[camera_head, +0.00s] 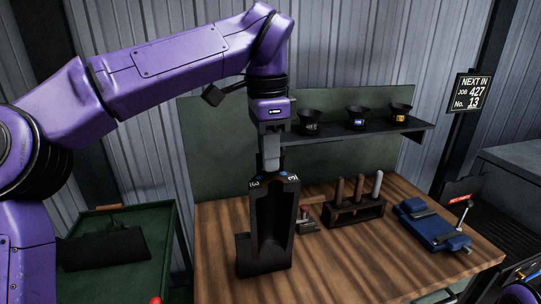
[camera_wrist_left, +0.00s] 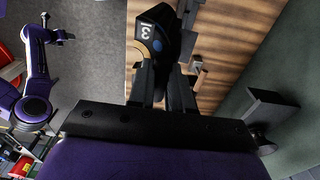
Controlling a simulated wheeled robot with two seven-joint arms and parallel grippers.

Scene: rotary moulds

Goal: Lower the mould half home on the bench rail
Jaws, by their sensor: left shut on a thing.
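The black mould half (camera_head: 272,225) is upright, with a hollow front, a stepped foot at its lower left and white numbers on its top. My left gripper (camera_head: 270,165) is shut on its upper part from above. The mould half's top, with a "13" mark and a blue dot, also shows in the left wrist view (camera_wrist_left: 150,38), between and beyond the fingers. Its lower end is over the left part of the bench (camera_head: 345,265); I cannot tell whether it touches. I cannot make out the rail separately from the dark foot. My right gripper cannot be made out clearly.
A tool rack (camera_head: 356,209) and a blue vise (camera_head: 432,226) stand right of the mould half. A shelf (camera_head: 385,132) with black cups is behind. A green trolley (camera_head: 150,270) with a dark piece stands left. The bench's front middle is clear.

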